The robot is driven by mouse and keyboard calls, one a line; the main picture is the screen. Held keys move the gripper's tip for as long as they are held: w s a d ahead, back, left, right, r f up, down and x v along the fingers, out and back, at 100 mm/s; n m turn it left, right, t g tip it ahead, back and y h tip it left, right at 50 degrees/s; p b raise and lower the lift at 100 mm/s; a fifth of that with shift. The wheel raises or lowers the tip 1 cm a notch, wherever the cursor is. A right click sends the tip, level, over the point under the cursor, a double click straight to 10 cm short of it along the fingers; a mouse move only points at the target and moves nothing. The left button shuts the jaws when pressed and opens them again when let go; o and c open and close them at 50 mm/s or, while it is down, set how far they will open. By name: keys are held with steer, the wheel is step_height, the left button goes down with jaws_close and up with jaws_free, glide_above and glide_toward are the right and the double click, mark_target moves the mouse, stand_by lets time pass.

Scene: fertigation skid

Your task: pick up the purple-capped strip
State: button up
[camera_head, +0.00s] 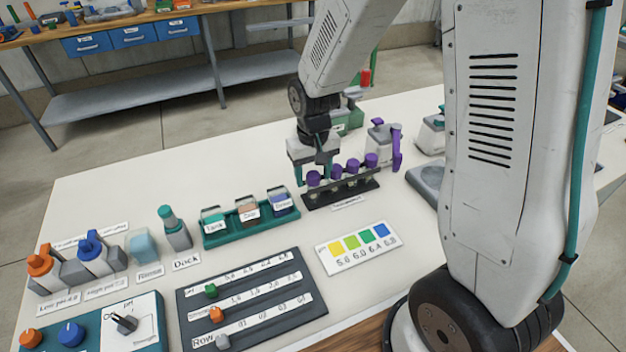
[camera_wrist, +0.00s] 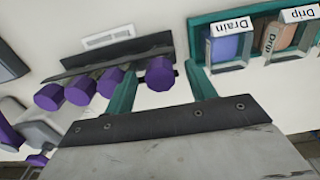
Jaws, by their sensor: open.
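Several purple-capped strips stand upright in a dark rack (camera_head: 343,194), which also shows in the wrist view (camera_wrist: 118,54). The end purple-capped strip (camera_head: 313,179) is the leftmost in the head view, nearest the teal tray. In the wrist view its purple cap (camera_wrist: 160,74) lies between the two teal fingers of my gripper (camera_wrist: 164,82), with a gap to the right finger. The left finger is between this cap and the neighbouring one (camera_wrist: 110,82). My gripper (camera_head: 313,168) is open and holds nothing. The lower part of the strip is mostly hidden.
A teal tray (camera_head: 252,234) of labelled cups stands close left of the rack. A colour chart card (camera_head: 358,248) and a dark slider board (camera_head: 250,305) lie in front. A purple-handled bottle (camera_head: 383,136) stands behind right. The white table is clear at back left.

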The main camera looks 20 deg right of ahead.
steer(key=shift+c, duration=0.2)
steer(key=c, duration=1)
